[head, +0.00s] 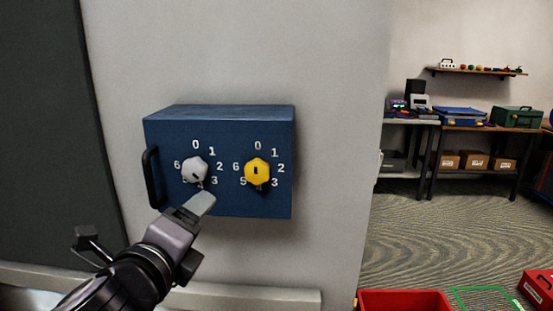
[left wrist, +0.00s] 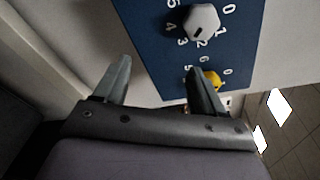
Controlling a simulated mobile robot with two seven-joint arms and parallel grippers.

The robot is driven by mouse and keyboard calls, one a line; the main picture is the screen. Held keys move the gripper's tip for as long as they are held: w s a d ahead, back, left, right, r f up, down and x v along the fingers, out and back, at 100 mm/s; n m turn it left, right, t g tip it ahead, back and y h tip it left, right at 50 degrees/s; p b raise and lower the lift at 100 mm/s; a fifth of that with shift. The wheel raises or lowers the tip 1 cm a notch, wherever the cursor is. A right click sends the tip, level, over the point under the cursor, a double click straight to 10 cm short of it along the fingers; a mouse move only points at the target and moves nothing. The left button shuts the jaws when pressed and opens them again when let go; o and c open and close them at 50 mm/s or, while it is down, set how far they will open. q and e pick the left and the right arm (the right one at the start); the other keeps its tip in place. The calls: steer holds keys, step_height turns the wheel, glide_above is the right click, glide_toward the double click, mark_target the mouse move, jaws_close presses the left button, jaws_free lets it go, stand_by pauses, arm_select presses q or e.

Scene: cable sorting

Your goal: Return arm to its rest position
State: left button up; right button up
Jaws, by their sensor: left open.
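My left gripper (head: 199,205) is in front of the lower part of a blue box (head: 222,113) on the wall, just below its grey knob (head: 195,169). In the left wrist view its two fingers (left wrist: 160,80) stand apart with nothing between them. The grey knob (left wrist: 202,22) shows there above the fingers, clear of them. The yellow knob (head: 257,171) sits to the right on the box; in the left wrist view the right finger partly covers it (left wrist: 211,79). My right gripper is not in view.
A black handle (head: 152,177) stands out from the box's left side. A red bin (head: 403,302) and a red case (head: 540,288) are on the floor at lower right. Tables with cases (head: 460,115) stand at the back right. Carpet between is open.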

arm_select(q)
steer(key=s+f+n+g+h, duration=0.3)
steer(key=f+n, duration=0.9)
steer(key=f, duration=1.1)
steer(key=s+a+f+n+g+y, duration=0.1)
steer(key=s+a+f+n, duration=0.2)
steer(key=s+f+n, duration=0.2)
steer(key=s+a+f+n+g+y, duration=0.1)
steer(key=s+a+f+n+g, duration=0.1)
steer(key=s+f+n, duration=0.4)
steer(key=s+a+f, duration=0.1)
steer(key=s+f, duration=0.3)
steer(key=f, duration=0.2)
steer(key=shift+s+f+y, duration=0.35)
steer(key=shift+f+y, duration=0.05)
